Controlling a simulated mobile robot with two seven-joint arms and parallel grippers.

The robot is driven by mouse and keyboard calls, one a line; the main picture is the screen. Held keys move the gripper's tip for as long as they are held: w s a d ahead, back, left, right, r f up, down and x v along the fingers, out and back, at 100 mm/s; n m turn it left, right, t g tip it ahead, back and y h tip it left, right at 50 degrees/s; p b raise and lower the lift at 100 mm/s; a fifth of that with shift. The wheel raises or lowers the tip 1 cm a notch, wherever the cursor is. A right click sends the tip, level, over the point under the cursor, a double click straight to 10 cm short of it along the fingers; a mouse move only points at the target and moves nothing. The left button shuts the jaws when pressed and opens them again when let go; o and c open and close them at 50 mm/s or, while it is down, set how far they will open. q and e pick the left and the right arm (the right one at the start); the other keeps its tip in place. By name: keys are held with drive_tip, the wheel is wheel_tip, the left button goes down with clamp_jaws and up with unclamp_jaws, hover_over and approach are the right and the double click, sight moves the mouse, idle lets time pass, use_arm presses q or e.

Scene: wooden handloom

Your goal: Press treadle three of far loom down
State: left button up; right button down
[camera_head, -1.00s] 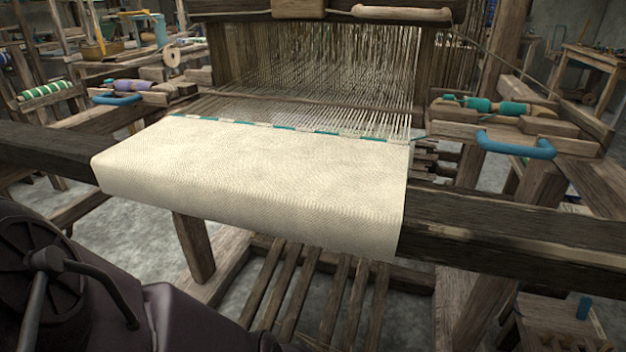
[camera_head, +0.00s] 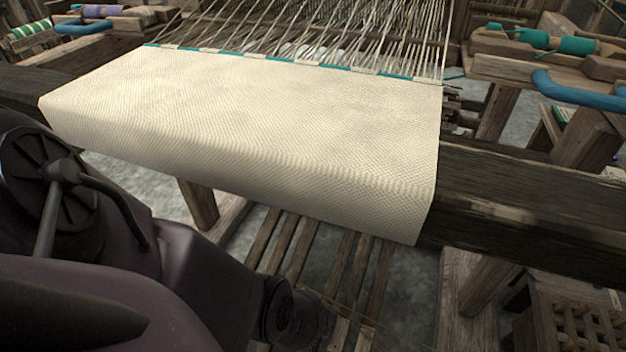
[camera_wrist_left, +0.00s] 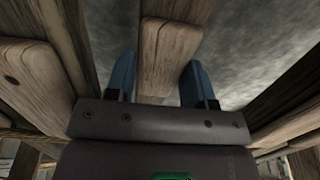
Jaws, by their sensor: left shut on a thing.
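The far loom's treadles are long wooden bars side by side under the cloth; one bar (camera_head: 342,268) shows in the head view, its front end low in the picture. My left arm reaches down beside them from the left, and its gripper is hidden in the head view. In the left wrist view my left gripper (camera_wrist_left: 158,80) has its blue fingers on either side of a wooden bar (camera_wrist_left: 160,62), a treadle, and is shut on it. I cannot tell which number this treadle is. My right gripper is out of view.
The white woven cloth (camera_head: 260,120) drapes over the loom's front beam (camera_head: 530,205), above the treadles. A blue handle (camera_head: 580,92) is at the right. A slatted wooden box (camera_head: 580,325) stands at the lower right. Other wooden bars flank the gripper in the wrist view.

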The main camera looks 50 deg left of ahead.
use_arm(q)
drive_tip(key=shift+s+a+f, duration=0.2)
drive_tip(key=shift+s+a, duration=0.05)
drive_tip(key=shift+s, duration=0.05)
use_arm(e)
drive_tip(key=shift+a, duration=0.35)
use_arm(q)
drive_tip(key=o, duration=1)
drive_tip(key=shift+o, duration=1)
drive_tip(key=shift+f, duration=0.15)
drive_tip(key=shift+w+d, duration=0.1)
drive_tip(key=shift+w, duration=0.1)
drive_tip(key=shift+d+r, duration=0.1)
drive_tip(key=shift+r, duration=0.15)
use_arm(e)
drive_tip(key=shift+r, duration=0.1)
